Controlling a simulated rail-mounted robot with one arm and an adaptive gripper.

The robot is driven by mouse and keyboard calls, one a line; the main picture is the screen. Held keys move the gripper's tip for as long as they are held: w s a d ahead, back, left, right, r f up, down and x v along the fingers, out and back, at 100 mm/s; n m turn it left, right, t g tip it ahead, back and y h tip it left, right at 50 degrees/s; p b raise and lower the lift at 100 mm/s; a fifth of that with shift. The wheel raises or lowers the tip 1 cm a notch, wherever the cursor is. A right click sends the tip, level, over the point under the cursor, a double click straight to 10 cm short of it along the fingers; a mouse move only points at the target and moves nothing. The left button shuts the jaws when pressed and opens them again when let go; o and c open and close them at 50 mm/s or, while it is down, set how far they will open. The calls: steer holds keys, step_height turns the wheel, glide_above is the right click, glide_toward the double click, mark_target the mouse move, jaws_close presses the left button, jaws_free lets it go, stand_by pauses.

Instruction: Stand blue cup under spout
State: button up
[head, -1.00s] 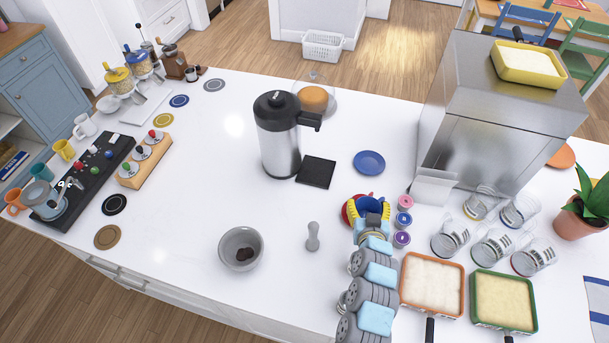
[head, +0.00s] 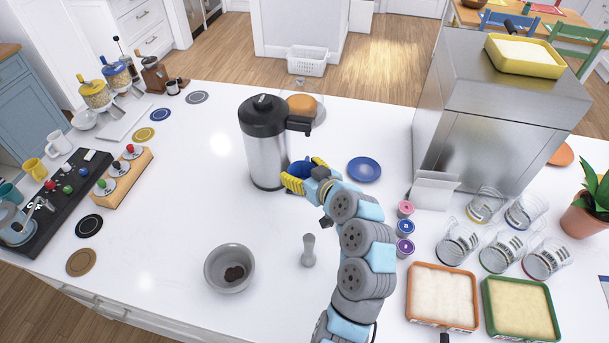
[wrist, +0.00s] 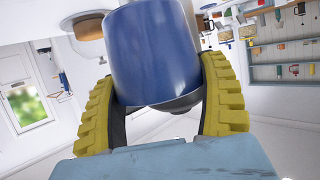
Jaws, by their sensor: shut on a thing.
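The blue cup (head: 308,165) is held in my gripper (head: 303,180), whose yellow fingers are around it. In the wrist view the blue cup (wrist: 157,55) fills the space between the fingers of my gripper (wrist: 160,95). The steel and black dispenser (head: 268,150) stands at the middle of the counter. Its black spout (head: 299,124) points right, and in the head view the cup is below it. The black pad seen earlier at the dispenser's foot is hidden by my gripper. I cannot tell whether the cup touches anything below it.
A blue saucer (head: 364,169) lies right of the cup. A grey bowl (head: 229,267) and a grey tamper-like piece (head: 308,250) stand nearer. Small pods (head: 405,227), glasses (head: 457,243) and a steel box (head: 480,120) stand on the right.

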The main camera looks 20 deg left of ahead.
steer(key=w+a+f, duration=0.1)
steer(key=w+f, duration=0.2)
steer(key=w, duration=0.1)
steer(key=w+a+f, duration=0.1)
steer(key=w+f, duration=0.2)
steer(key=w, duration=0.1)
steer(key=w+a+f, duration=0.1)
steer(key=w+f, duration=0.2)
steer(key=w, duration=0.1)
steer(key=shift+w+a+f, duration=0.25)
steer(key=shift+w+f, duration=0.1)
steer(key=shift+w, duration=0.05)
steer(key=shift+f+b, duration=0.3)
steer(key=shift+f, duration=1.2)
steer(key=shift+f, duration=0.15)
steer(key=o, duration=1.2)
